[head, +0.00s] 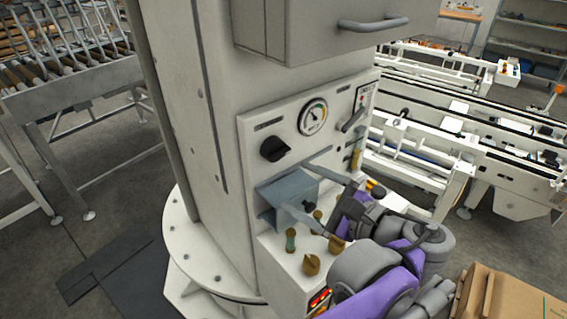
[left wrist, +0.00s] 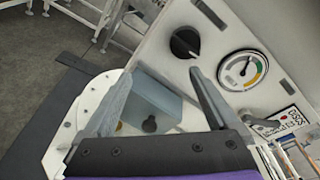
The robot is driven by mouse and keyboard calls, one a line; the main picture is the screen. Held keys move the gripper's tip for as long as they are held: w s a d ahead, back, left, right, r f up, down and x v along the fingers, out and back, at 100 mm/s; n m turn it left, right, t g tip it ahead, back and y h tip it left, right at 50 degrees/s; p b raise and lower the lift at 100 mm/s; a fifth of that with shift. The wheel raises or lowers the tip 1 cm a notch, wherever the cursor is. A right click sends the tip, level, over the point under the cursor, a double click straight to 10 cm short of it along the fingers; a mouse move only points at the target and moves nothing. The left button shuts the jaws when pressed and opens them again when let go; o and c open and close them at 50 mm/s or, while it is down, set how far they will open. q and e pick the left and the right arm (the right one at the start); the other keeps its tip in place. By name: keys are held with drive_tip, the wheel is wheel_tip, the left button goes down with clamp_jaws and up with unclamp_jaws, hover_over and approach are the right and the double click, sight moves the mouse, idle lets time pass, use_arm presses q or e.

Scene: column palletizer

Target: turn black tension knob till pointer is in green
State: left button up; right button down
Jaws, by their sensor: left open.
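The black tension knob (head: 275,148) is on the light panel of the column, lower left of the round gauge (head: 313,117). In the left wrist view the knob (left wrist: 185,42) is upper centre, with the gauge (left wrist: 243,70) to its right. My right gripper is not in view.
The grey-blue box (head: 287,192) sticks out below the knob. Several brass-coloured fittings (head: 311,264) stand on the ledge below. A lever (head: 354,118) is right of the gauge. A cabinet with a handle (head: 374,24) overhangs the panel. A cardboard box (head: 500,297) is at lower right.

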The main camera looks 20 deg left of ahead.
sight(282, 152)
use_arm(q)
drive_tip(key=d+r+y, duration=0.1)
drive_tip(key=d+r, duration=0.2)
drive_tip(key=d, duration=0.1)
drive_tip(key=shift+m+t, duration=0.3)
drive_tip(key=shift+t, duration=0.1)
drive_tip(key=x, duration=1)
drive_tip(key=shift+w+a+r, duration=0.1)
drive_tip(key=shift+a+r, duration=0.1)
drive_tip(key=shift+a, duration=0.25)
drive_tip(key=c, duration=1.4)
drive_tip(key=shift+o, duration=0.2)
drive_tip(key=shift+m, duration=0.3)
drive_tip(key=shift+f+m+t+y+p, duration=0.1)
drive_tip(key=shift+m+t+y+p, duration=0.2)
drive_tip(key=shift+m, duration=2.3)
